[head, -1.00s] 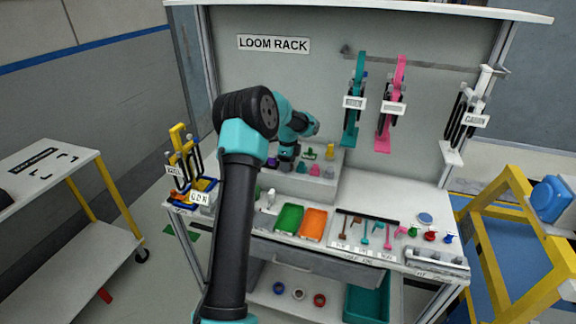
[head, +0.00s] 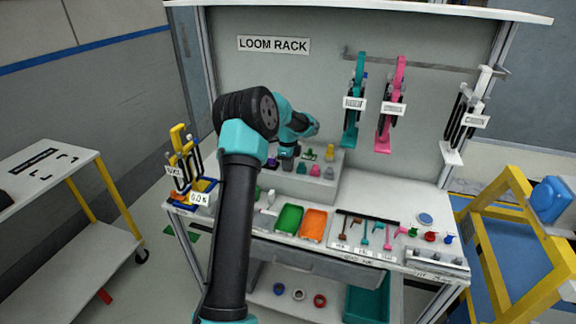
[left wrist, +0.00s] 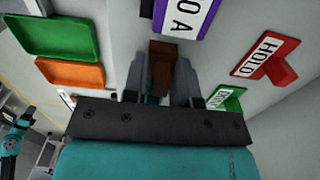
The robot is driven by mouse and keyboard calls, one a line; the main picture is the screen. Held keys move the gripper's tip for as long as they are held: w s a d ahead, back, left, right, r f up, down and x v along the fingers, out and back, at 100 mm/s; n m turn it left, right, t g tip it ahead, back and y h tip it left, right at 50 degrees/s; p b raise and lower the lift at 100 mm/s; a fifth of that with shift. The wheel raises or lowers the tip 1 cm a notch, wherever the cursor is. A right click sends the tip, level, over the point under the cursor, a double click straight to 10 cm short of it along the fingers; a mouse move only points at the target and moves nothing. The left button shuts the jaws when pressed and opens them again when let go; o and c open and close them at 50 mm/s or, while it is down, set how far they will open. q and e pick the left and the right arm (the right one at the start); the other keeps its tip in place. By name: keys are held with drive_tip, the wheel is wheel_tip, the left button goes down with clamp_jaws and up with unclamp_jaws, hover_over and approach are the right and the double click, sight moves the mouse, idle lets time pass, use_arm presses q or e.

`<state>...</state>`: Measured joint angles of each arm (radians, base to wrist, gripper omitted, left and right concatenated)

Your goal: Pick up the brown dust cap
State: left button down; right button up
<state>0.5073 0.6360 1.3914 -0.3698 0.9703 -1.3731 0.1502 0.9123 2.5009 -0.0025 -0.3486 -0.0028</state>
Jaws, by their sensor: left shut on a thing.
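The brown dust cap (left wrist: 161,66) shows in the left wrist view as a small brown block between the two grey fingers of my left gripper (left wrist: 160,82). The gripper is shut on it, and the fingers hide its sides. In the head view my left gripper (head: 287,163) is at the raised step of the bench, among small coloured caps; the brown cap cannot be made out there. I cannot tell whether the cap is clear of the surface. My right gripper is not in view.
Green (head: 289,219) and orange (head: 314,222) trays lie in front of the step. Small tools and coloured parts lie to the right.

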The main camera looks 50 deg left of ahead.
use_arm(q)
drive_tip(key=shift+r, duration=0.15)
drive_tip(key=shift+r, duration=1.4)
drive_tip(key=shift+s+d+r, duration=0.1)
drive_tip(key=shift+d+r, duration=0.05)
drive_tip(key=shift+r, duration=0.15)
drive_tip(key=s+d+r, duration=0.1)
drive_tip(key=s+d, duration=0.9)
drive_tip(key=d, duration=0.1)
drive_tip(key=shift+s+d+r, duration=0.15)
drive_tip(key=shift+s+d, duration=0.05)
drive_tip(key=shift+d, duration=0.2)
